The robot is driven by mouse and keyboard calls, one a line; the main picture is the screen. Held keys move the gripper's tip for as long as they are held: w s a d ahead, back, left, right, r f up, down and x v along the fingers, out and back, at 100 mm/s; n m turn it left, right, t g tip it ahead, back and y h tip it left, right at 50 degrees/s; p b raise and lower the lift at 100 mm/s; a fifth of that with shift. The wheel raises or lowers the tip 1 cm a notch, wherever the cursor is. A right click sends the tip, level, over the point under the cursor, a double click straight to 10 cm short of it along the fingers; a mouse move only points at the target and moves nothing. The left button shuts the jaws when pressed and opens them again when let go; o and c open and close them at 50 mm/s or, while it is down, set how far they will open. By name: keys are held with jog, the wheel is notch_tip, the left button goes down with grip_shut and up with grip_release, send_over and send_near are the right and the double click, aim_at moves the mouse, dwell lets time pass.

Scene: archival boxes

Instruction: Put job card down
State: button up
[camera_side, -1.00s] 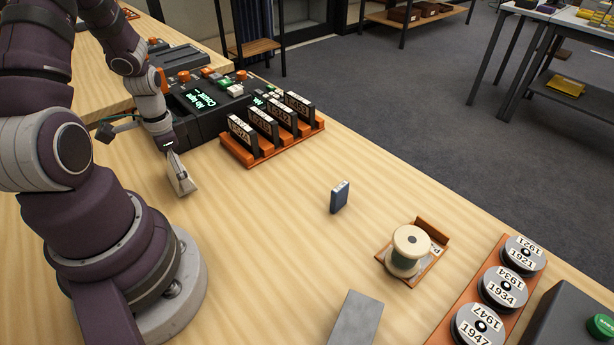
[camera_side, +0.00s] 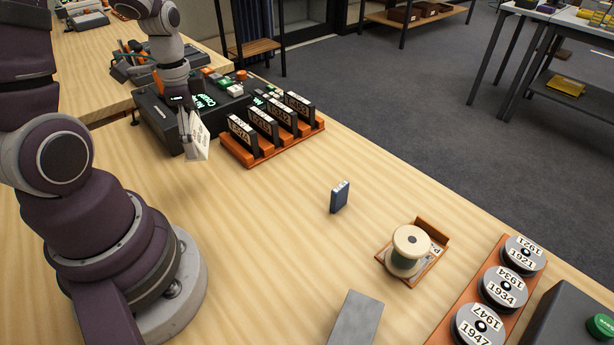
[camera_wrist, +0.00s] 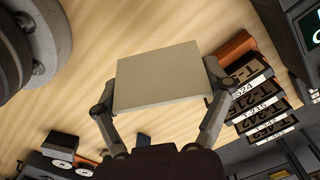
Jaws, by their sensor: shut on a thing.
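The job card (camera_side: 198,138) is a pale card with printed lines, held tilted near upright above the table. My gripper (camera_side: 186,124) is shut on it, in front of the dark console and just left of the orange rack. In the wrist view the card (camera_wrist: 157,78) shows a plain, pale face between the two fingers of my gripper (camera_wrist: 160,100). The card's lower edge looks clear of the wood in the side view, though the exact height is hard to tell.
The orange rack (camera_side: 243,157) holds several labelled black cassettes. Behind my gripper is a dark console (camera_side: 160,120) with a lit screen. A small blue box (camera_side: 340,197), a spool (camera_side: 408,248) and a grey block (camera_side: 355,320) stand farther right.

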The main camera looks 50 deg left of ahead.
jog(key=w+d+f+m, duration=0.1)
jog(key=d+m, duration=0.2)
jog(key=w+d+f+m, duration=0.1)
jog(key=d+m, duration=0.3)
jog(key=w+d+f+m, duration=0.1)
jog(key=w+d+m, duration=0.1)
jog(key=d+m, duration=0.2)
jog(key=shift+w+f, duration=0.1)
send_over(323, 163)
jog(key=shift+f+m, duration=0.4)
jog(key=shift+f, duration=2.2)
jog(key=o, duration=0.7)
jog(key=shift+f, duration=0.1)
jog(key=shift+o, duration=0.2)
